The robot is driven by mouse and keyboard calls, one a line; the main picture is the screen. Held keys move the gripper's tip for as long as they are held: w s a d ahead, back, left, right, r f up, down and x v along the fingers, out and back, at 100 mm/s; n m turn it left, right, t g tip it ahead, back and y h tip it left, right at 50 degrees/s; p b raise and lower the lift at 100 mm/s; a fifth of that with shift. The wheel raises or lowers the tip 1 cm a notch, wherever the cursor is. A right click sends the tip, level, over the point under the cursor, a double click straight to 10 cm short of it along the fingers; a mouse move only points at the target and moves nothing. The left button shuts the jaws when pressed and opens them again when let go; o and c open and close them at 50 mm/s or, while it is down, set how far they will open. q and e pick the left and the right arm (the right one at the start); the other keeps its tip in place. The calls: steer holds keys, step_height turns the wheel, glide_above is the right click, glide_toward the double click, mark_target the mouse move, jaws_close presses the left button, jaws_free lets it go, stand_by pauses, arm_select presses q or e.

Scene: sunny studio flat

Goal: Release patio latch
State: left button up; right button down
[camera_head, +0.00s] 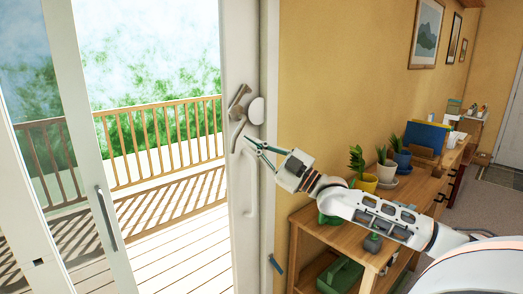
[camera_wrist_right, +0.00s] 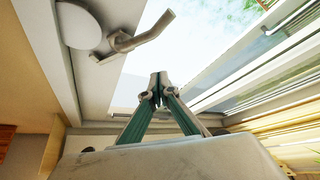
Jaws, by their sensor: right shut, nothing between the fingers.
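The patio latch (camera_head: 239,104) is a grey-brown metal lever on the white door post, with a round white disc (camera_head: 257,110) beside it. In the right wrist view the latch lever (camera_wrist_right: 142,32) is at the top, with the white disc (camera_wrist_right: 80,30) to its left. My right gripper (camera_head: 248,145) comes in from the right, its green-grey fingers just below the latch and apart from it. In the wrist view the fingertips (camera_wrist_right: 158,78) meet with nothing between them, below the lever in the picture. My left gripper is not in view.
A sliding glass door (camera_head: 85,150) with a long grey handle (camera_head: 107,218) stands at the left, with an opening onto a railed wooden deck (camera_head: 180,250). A wooden shelf unit (camera_head: 315,222) with potted plants stands at the right, under my right arm.

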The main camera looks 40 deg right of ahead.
steer(key=shift+v, duration=1.55)
steer(key=shift+d, duration=0.2)
steer(key=s+a+f+m+g+h, duration=0.1)
steer(key=s+a+f+m+g, duration=0.15)
steer(key=f, duration=0.95)
steer(key=s+a+f+m+g+h, duration=0.15)
steer(key=a+f, duration=0.25)
steer(key=f, duration=0.7)
steer(key=s+a+f+m+g+h, duration=0.1)
steer(key=s+a+f+h, duration=0.15)
steer(key=f, duration=0.95)
steer(key=s+a+f+m+g, duration=0.2)
steer(key=s+a+f, duration=0.5)
steer(key=s+f, duration=0.2)
steer(key=s+a+f+m+g+h, duration=0.1)
steer(key=s+a+f+m+g, duration=0.1)
steer(key=s+a+f, duration=0.5)
step_height(320, 180, down, 4)
steer(key=shift+s+a+r+g, duration=0.1)
steer(key=shift+s+a+g, duration=0.3)
steer(key=shift+s, duration=0.6)
